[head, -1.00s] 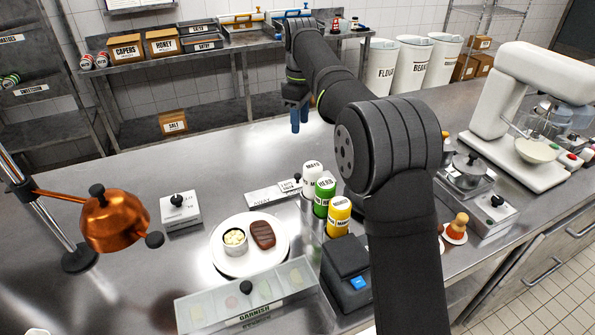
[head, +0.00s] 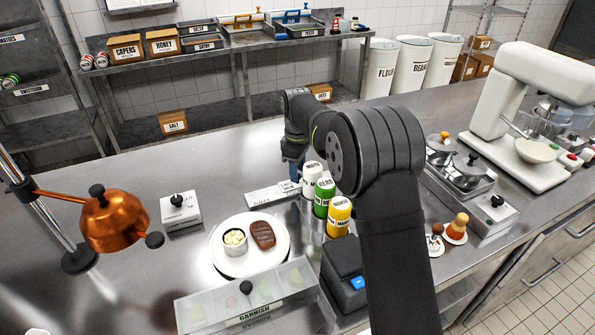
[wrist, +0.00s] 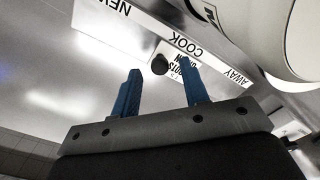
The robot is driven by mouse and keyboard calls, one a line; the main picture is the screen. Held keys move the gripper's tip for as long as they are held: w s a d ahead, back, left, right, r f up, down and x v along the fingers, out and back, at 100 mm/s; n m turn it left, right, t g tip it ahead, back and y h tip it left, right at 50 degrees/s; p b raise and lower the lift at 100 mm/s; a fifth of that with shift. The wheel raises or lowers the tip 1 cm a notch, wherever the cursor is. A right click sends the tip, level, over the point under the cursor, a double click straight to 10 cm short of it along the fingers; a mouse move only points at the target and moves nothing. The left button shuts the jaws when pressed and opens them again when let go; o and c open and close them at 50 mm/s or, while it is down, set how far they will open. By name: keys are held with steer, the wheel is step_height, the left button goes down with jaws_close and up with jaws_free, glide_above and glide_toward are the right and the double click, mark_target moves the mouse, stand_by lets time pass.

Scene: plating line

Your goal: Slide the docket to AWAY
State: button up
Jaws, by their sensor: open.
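The docket (wrist: 181,68) is a small white printed card with a round black knob (wrist: 160,64). It sits at the COOK mark of a pale rail (wrist: 125,35) in the wrist view. NEW is at the upper left of that view and AWAY at the right. In the head view the rail (head: 262,198) lies behind the plate, and its right end is hidden by bottles. My gripper (wrist: 160,88) is open, its two blue fingers pointing towards the rail with the knob between their lines in the picture. I cannot tell whether they touch the docket.
Bare counter lies behind the rail.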

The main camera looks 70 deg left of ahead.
steer(key=shift+f, duration=0.6)
jaws_close()
steer(key=s, duration=1)
steer(key=shift+s, duration=0.4)
jaws_free()
